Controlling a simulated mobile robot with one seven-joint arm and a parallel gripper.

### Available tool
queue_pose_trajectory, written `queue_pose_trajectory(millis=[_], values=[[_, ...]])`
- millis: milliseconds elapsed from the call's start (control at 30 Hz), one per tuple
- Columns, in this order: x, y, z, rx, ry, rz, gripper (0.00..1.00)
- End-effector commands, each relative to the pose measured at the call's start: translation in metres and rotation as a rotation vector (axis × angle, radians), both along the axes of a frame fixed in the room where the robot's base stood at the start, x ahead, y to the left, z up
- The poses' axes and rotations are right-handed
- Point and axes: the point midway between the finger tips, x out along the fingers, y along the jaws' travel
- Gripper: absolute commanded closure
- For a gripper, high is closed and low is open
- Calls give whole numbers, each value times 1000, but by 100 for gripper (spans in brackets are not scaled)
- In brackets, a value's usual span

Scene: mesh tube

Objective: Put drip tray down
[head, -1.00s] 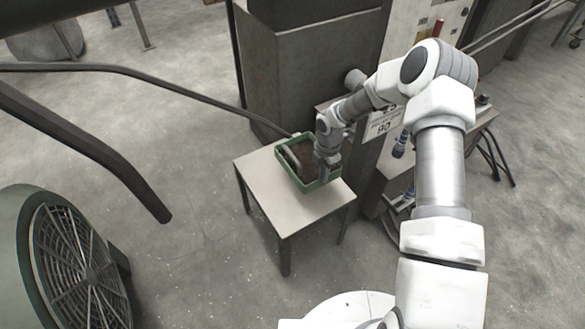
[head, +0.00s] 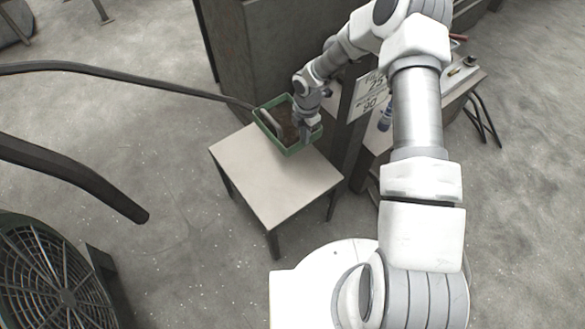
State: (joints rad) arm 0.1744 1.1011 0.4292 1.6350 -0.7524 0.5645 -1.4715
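The drip tray (head: 292,150) is a green rectangular tray with a dark brown inside and a pale long item along its left side. It is over the far edge of a small pale-topped table (head: 272,187); I cannot tell whether it touches the top. My gripper (head: 305,138) is at the tray's right front side, pointing down. Its fingers are too small and hidden to show whether they are closed on the rim.
A large dark cabinet (head: 270,60) stands behind the table. A sign (head: 371,95) and a cluttered bench (head: 455,85) are on the right. A big round fan (head: 65,285) stands at lower left. The front of the tabletop is bare.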

Motion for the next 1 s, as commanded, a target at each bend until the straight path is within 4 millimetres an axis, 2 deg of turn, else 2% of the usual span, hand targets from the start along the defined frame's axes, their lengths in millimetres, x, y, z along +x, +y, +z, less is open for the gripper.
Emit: queue_pose_trajectory(millis=[300, 500, 667, 900, 1000], values=[[-67, -3, -44, -2, 1, 6, 100], [-94, -5, -59, -1, -1, 3, 100], [-100, -6, -64, 1, -1, 0, 100], [-100, -6, -97, 0, 0, 0, 100], [-99, -6, -101, 0, -2, -1, 100]])
